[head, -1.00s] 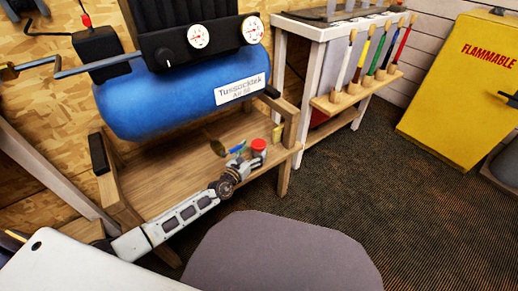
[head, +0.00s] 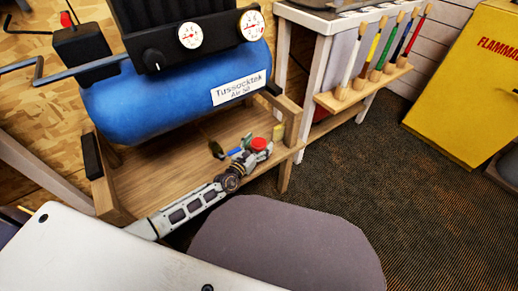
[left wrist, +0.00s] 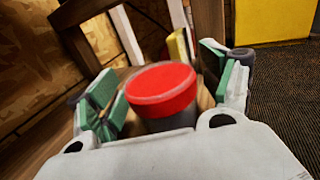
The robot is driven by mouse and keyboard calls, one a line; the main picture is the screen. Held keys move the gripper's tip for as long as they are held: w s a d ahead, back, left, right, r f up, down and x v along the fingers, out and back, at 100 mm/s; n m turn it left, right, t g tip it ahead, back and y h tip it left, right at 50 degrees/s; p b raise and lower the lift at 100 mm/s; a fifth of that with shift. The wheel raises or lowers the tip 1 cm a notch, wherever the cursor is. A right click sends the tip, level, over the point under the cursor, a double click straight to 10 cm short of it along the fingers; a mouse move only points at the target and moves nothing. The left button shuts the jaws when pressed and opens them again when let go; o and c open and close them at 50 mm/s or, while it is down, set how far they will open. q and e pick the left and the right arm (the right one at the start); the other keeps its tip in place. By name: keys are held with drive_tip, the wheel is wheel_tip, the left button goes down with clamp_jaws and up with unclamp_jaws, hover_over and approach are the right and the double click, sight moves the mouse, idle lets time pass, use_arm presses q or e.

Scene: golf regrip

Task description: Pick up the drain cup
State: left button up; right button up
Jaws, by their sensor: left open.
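The drain cup, with a red lid (head: 259,144) and a dark body, stands on the wooden shelf (head: 150,185) below the blue tank. My left gripper (head: 252,152) is at the cup, near the shelf's front right edge. In the left wrist view the cup (left wrist: 162,88) is between the open green-padded fingers of my left gripper (left wrist: 165,95), one finger on each side. I cannot tell whether a finger touches it. The cup's lower part is hidden by the gripper. My right gripper is not in view.
A dark object (head: 216,149) lies left of the cup. The blue compressor tank (head: 175,92) is above the shelf. A grey rounded surface (head: 290,250) is in front.

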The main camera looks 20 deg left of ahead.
use_arm(q)
drive_tip(key=shift+c, duration=0.3)
drive_tip(key=c, duration=1)
drive_tip(key=shift+o, duration=0.2)
